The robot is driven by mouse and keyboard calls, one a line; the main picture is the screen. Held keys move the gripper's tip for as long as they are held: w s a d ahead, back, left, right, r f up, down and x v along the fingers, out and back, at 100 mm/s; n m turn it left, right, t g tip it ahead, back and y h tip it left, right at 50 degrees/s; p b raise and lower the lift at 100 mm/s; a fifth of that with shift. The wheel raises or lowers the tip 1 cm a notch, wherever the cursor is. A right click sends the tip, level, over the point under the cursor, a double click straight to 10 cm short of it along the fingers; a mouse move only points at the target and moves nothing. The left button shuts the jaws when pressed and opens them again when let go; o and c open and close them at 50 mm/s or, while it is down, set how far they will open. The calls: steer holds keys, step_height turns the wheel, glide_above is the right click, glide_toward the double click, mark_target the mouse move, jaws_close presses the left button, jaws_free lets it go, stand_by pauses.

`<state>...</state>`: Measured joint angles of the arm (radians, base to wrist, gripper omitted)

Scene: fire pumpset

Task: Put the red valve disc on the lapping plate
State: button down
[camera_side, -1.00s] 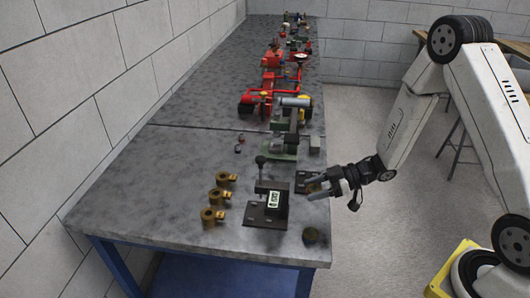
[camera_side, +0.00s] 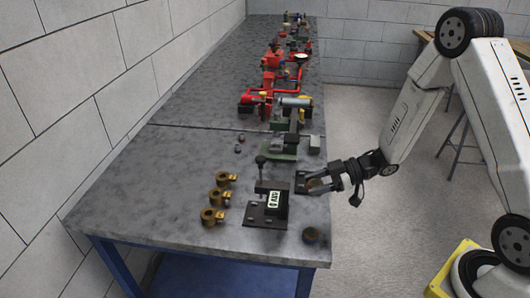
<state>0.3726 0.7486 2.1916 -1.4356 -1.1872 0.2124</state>
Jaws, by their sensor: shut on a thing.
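My gripper (camera_side: 315,185) is at the right edge of the bench, its fingers pointing left. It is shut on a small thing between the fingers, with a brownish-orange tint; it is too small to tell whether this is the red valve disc. A dark block or plate (camera_side: 301,176) lies just left of the fingertips, partly behind them; I cannot tell whether they touch. I cannot tell which of these is the lapping plate.
A black fixture with a white label (camera_side: 268,206) stands left of my gripper. Several brass fittings (camera_side: 216,195) line up farther left. A green machine (camera_side: 281,150) and red pump parts (camera_side: 270,85) stand farther back. The front left of the grey bench (camera_side: 140,205) is clear.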

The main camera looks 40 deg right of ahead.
steer(key=shift+s+d+r+n+g+y, duration=0.15)
steer(key=shift+d+r+n+g+y, duration=0.3)
steer(key=shift+d+r+n, duration=0.25)
steer(key=s+d+r+n+g+y, duration=0.1)
steer(key=s+d+r+n+g, duration=0.1)
steer(key=s+d+n+g, duration=0.1)
steer(key=shift+s+d+r+g, duration=0.35)
steer(key=shift+d+g, duration=0.2)
steer(key=shift+d, duration=0.75)
steer(key=w+f, duration=0.2)
steer(key=w, duration=0.2)
steer(key=w+d+f, duration=0.1)
steer(key=w+f, duration=0.2)
steer(key=w, duration=0.1)
steer(key=w+f, duration=0.3)
steer(key=w, duration=0.1)
steer(key=shift+w+d+f, duration=0.15)
steer(key=shift+w+f, duration=0.1)
steer(key=shift+w, duration=0.05)
steer(key=shift+w+f, duration=0.45)
steer(key=shift+f, duration=0.1)
